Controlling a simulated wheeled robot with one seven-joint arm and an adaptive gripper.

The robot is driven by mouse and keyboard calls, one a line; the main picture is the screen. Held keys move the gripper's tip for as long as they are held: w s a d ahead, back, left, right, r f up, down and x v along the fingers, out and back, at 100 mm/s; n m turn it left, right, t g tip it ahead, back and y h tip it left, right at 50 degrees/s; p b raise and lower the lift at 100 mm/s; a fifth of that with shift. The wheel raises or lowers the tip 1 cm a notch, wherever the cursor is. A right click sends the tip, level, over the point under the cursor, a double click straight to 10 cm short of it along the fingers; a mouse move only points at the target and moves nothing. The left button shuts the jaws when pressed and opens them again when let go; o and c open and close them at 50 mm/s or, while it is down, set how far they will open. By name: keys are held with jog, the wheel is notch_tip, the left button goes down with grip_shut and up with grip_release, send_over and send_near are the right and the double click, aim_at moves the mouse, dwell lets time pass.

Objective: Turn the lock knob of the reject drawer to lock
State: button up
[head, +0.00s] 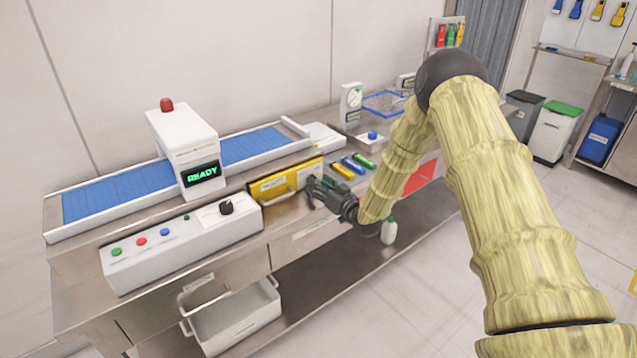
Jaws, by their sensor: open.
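My gripper (314,193) is dark and open, with nothing seen between its fingers. It is in front of the right end of a yellow box (287,184) on the steel bench's front edge. A red front panel (423,177) shows under the bench top to the right, partly hidden behind my arm; it may be the reject drawer, but I cannot read a label. I cannot make out a lock knob on it. A black knob (226,207) stands on the white control panel (185,240), left of my gripper and apart from it.
A white machine (184,150) with a READY screen straddles a blue conveyor (118,191). Several coloured tools lie right of the yellow box. A white bin (236,318) sits below the bench, and a white bottle (389,231) stands near my wrist.

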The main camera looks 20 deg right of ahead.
jog(key=shift+w+a, duration=0.15)
jog(key=shift+w, duration=0.15)
jog(key=shift+c, duration=0.2)
jog(key=c, duration=1)
jog(key=shift+f+n+b, duration=0.1)
jog(key=shift+n+b, duration=0.2)
jog(key=shift+b, duration=0.05)
jog(key=shift+f+n+b, duration=0.1)
jog(key=shift+n+b, duration=0.7)
jog(key=shift+b, duration=0.1)
jog(key=shift+n+b, duration=1.5)
jog(key=shift+n, duration=0.3)
jog(key=shift+r, duration=0.2)
